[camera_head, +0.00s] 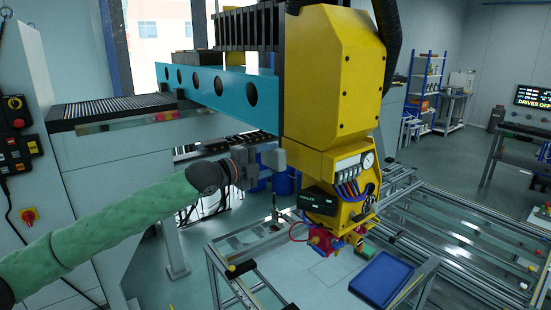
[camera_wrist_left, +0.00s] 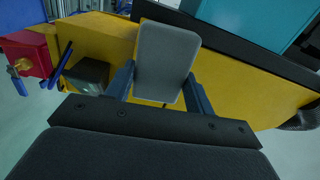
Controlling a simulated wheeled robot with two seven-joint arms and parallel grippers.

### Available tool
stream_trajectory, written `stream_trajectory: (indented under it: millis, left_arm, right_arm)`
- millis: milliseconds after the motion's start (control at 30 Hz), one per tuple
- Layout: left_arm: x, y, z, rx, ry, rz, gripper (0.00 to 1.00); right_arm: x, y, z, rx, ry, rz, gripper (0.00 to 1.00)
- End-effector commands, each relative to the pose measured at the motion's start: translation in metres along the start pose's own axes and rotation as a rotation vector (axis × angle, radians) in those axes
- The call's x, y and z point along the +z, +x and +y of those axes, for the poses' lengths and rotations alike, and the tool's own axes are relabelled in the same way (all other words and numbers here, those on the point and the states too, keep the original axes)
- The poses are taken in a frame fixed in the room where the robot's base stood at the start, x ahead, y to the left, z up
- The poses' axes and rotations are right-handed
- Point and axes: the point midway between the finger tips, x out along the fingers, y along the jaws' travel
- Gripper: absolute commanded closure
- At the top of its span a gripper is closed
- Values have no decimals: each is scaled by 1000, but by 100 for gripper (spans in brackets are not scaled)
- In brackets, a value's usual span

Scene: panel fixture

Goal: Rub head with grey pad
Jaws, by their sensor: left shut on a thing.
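The yellow machine head (camera_head: 335,75) hangs from a teal beam, with a gauge, hoses and red and yellow fittings on its lower part. My left gripper (camera_head: 257,164) is beside the head's left side, at the height of its lower part. It is shut on the grey pad (camera_head: 273,158). In the left wrist view the pad (camera_wrist_left: 166,58) stands between the two blue-grey fingers, with the yellow head (camera_wrist_left: 105,32) behind it. The pad is very close to the yellow surface; I cannot tell whether it touches. My right gripper is not in view.
The teal beam (camera_head: 212,85) runs above my left arm. A black box (camera_head: 318,203) sticks out of the head's lower front. Below are a framed table and a blue tray (camera_head: 381,278). A grey cabinet with control boxes (camera_head: 17,150) stands at the left.

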Motion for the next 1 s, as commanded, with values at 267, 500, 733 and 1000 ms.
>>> stream_trajectory:
  millis: [267, 500, 733, 1000]
  left_arm:
    - [0, -14, 0, 1, 1, 0, 65]
    - [0, -14, 0, 0, 1, 0, 65]
    - [0, -22, -1, 1, 1, -1, 65]
    - [0, -42, -1, 0, 2, -1, 65]
  right_arm:
    - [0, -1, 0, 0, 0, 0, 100]
    - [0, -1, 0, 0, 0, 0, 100]
    - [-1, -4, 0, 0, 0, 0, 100]
    - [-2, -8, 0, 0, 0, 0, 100]
